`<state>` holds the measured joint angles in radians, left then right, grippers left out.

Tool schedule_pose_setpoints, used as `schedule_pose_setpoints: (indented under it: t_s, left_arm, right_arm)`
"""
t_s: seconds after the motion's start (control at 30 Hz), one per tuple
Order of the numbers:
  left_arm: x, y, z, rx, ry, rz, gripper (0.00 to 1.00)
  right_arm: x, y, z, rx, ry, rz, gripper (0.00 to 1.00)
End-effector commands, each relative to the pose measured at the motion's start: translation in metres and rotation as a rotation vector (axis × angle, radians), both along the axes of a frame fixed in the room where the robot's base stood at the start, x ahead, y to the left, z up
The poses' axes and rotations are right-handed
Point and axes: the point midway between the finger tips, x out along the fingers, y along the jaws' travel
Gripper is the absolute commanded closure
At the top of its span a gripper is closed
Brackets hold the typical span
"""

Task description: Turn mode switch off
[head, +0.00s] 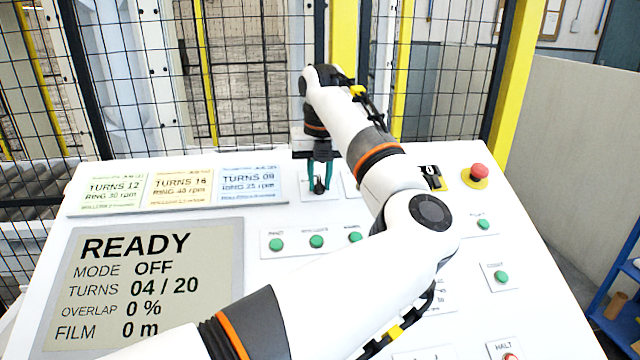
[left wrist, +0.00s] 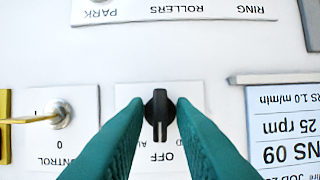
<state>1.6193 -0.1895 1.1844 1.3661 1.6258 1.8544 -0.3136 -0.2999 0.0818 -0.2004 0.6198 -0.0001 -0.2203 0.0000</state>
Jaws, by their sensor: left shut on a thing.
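The mode switch is a small black knob on a white label plate; in the left wrist view (left wrist: 159,112) its pointer faces the word OFF. That view shows the panel upside down. My left gripper (head: 319,184) has teal fingers and reaches down to the switch at the back of the panel. The fingertips in the left wrist view (left wrist: 160,106) are on either side of the knob, shut on it. The display screen (head: 150,285) reads READY, MODE OFF, TURNS 04 / 20. My right gripper is not in view.
A key switch (left wrist: 58,114) marked CONTROL sits beside the mode switch. Job cards (head: 180,190) lie to the left. Green buttons (head: 316,241) are in front. A red emergency button (head: 478,174) stands at the right. My left arm covers the panel's middle. A mesh fence stands behind.

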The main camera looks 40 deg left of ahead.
Motion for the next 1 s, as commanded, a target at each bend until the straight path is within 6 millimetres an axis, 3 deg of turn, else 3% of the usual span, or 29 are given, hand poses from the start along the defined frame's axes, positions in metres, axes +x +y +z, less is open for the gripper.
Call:
schedule_pose_setpoints:
  t_s: [0.57, 0.6, 0.63, 1.0]
  left_arm:
    - [0.0000, 0.0001, 0.0015, -0.009, -0.015, 0.038, 1.00]
    - [0.0000, 0.0001, 0.0015, -0.009, -0.015, 0.037, 0.76]
    - [0.0000, 0.0001, 0.0015, -0.009, -0.015, 0.037, 0.71]
    - [-0.0001, -0.0004, 0.0053, -0.010, -0.015, 0.036, 0.69]
  right_arm:
    - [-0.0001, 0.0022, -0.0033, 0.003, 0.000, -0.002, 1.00]
    - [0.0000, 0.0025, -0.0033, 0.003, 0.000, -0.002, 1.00]
    - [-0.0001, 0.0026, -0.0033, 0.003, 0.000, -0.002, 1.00]
    - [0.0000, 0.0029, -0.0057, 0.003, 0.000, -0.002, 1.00]
